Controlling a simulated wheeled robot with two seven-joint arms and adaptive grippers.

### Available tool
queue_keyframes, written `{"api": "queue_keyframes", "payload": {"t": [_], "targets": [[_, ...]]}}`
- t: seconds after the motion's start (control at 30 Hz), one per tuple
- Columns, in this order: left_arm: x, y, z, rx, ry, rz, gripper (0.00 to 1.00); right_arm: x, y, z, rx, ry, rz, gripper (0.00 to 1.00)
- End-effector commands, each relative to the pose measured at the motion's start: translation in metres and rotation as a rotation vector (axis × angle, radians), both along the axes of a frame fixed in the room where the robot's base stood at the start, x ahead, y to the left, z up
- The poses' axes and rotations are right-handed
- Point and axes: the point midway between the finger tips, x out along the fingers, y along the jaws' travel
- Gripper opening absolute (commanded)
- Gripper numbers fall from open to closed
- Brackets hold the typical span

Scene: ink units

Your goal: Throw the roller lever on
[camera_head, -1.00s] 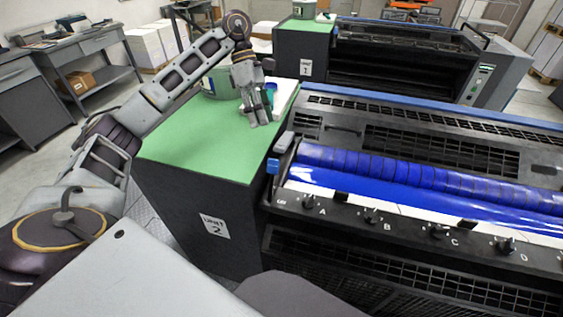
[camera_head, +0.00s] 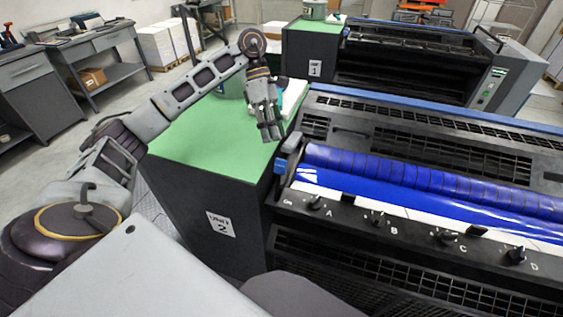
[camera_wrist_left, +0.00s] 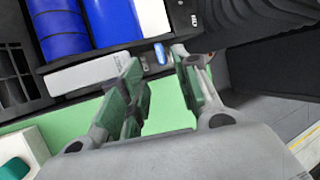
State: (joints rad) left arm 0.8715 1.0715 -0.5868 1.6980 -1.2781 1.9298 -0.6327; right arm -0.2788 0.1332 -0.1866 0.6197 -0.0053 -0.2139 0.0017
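The roller lever (camera_head: 280,166) has a blue end and sits at the left end of the unit 2 machine, beside the green-topped cabinet. In the left wrist view a small blue piece, apparently the lever's end (camera_wrist_left: 161,53), shows beyond the fingers, near the gap between them. My left gripper (camera_head: 270,136) hangs fingers down over the green top, a little above and left of the lever in the head view, not touching it. In the wrist view its two green-padded fingers (camera_wrist_left: 166,88) stand apart with nothing between them. My right gripper is not in view.
Blue rollers (camera_head: 430,183) lie right of the lever, above a panel with several black knobs (camera_head: 376,218). A green tub (camera_head: 232,86) and a white block (camera_head: 292,94) stand behind my left gripper on the green top (camera_head: 205,140). The unit 1 machine (camera_head: 410,65) stands behind.

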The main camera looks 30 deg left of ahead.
Motion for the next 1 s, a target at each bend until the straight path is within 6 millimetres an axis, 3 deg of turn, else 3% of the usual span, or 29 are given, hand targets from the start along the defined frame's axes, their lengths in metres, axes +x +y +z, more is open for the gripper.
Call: {"api": "queue_keyframes", "payload": {"t": [0.7, 1.0], "targets": [[-0.021, -0.037, -0.070, -0.001, 0.002, -0.001, 0.32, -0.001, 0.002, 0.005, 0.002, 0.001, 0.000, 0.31], [-0.024, -0.043, -0.081, -0.001, 0.000, 0.000, 0.32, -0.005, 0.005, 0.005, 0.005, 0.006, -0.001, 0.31]]}}
